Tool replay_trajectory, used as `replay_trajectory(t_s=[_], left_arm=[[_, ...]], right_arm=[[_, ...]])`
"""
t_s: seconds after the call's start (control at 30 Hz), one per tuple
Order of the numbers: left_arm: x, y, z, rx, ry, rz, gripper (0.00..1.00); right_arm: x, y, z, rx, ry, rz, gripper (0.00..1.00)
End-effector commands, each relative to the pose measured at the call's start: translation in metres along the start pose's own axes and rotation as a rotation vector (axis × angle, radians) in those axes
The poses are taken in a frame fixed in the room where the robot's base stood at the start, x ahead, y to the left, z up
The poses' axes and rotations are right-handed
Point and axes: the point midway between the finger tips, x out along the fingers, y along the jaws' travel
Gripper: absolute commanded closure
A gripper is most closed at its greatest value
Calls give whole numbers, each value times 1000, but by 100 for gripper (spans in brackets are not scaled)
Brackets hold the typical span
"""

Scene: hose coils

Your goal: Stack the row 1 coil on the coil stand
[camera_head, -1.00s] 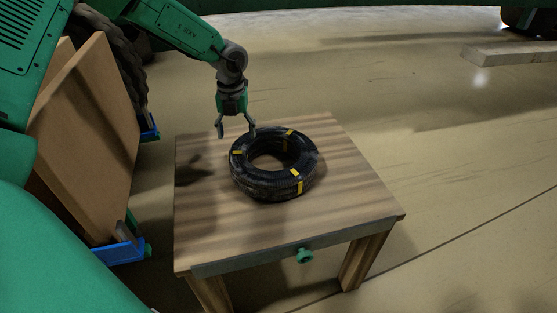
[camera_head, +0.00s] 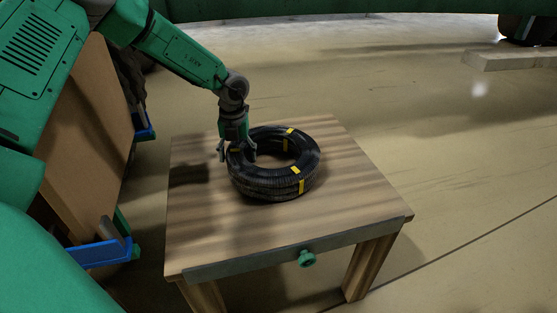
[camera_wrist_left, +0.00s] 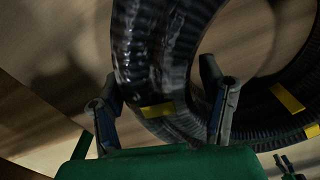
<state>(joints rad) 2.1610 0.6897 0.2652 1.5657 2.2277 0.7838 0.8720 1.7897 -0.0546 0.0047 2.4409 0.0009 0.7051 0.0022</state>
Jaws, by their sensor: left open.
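A black corrugated hose coil (camera_head: 268,188) with yellow bands lies flat on a wooden table (camera_head: 355,205). It also shows in the left wrist view (camera_wrist_left: 150,55). My left gripper (camera_head: 237,155) is at the coil's left side, pointing down. In the left wrist view its open fingers (camera_wrist_left: 165,105) stand on either side of the coil's ring, one outside and one toward the central hole. Whether the fingers touch the coil cannot be told. I cannot tell which thing is the coil stand.
A green knob (camera_head: 306,258) sits on the table's front edge. A brown board (camera_head: 88,140) with blue brackets (camera_head: 100,253) stands to the left. A wooden beam (camera_head: 510,60) lies on the floor at the far right. The table is clear around the coil.

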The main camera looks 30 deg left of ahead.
Motion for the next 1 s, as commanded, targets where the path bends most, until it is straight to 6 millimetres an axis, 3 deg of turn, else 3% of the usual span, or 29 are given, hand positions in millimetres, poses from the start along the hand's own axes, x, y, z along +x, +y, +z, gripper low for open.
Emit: replay_trajectory(t_s=[1.0], left_arm=[[-1, 0, 0, 0, -1, 0, 36]], right_arm=[[-8, 0, 0, 0, 0, 0, 60]])
